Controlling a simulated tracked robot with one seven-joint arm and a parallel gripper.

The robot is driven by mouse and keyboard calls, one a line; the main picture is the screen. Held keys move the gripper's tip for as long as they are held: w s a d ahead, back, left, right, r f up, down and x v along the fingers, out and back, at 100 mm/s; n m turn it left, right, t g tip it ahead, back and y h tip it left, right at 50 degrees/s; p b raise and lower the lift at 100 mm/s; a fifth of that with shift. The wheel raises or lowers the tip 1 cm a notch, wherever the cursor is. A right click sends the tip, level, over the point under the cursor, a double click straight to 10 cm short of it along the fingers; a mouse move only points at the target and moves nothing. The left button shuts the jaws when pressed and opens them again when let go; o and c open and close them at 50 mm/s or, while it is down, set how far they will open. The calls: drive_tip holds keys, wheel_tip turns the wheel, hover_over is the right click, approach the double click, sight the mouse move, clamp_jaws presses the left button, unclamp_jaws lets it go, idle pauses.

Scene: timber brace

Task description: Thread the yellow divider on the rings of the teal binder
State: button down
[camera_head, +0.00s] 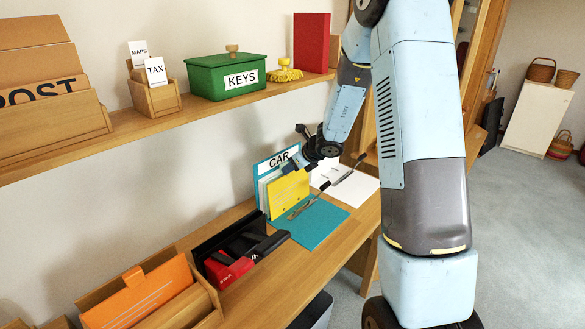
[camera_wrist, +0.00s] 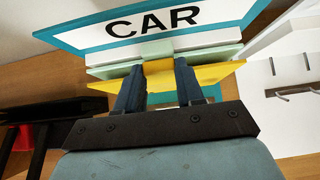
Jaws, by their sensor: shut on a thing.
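The teal binder (camera_head: 322,228) stands open on the desk. Its back cover is upright with a CAR label, and its front cover lies flat. A metal ring strip (camera_head: 303,208) runs along the fold. The yellow divider (camera_head: 288,197) stands upright in front of the pale sheets, close to the rings. My gripper (camera_head: 296,166) is at the divider's top edge. In the wrist view my gripper (camera_wrist: 158,70) is shut on the yellow divider's tab (camera_wrist: 158,78), and the CAR label (camera_wrist: 152,20) is just beyond. I cannot tell whether the rings pass through the divider's holes.
A black tray with a red item (camera_head: 228,268) and an orange folder in a wooden box (camera_head: 140,298) stand to the left. A shelf (camera_head: 200,108) with a green KEYS box (camera_head: 222,77) hangs above.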

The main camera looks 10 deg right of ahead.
drive_tip(key=c, duration=0.6)
unclamp_jaws()
drive_tip(key=shift+w, duration=0.1)
drive_tip(key=shift+o, duration=0.3)
drive_tip(key=o, duration=0.4)
wheel_tip(320, 180, up, 8)
idle(0.6)
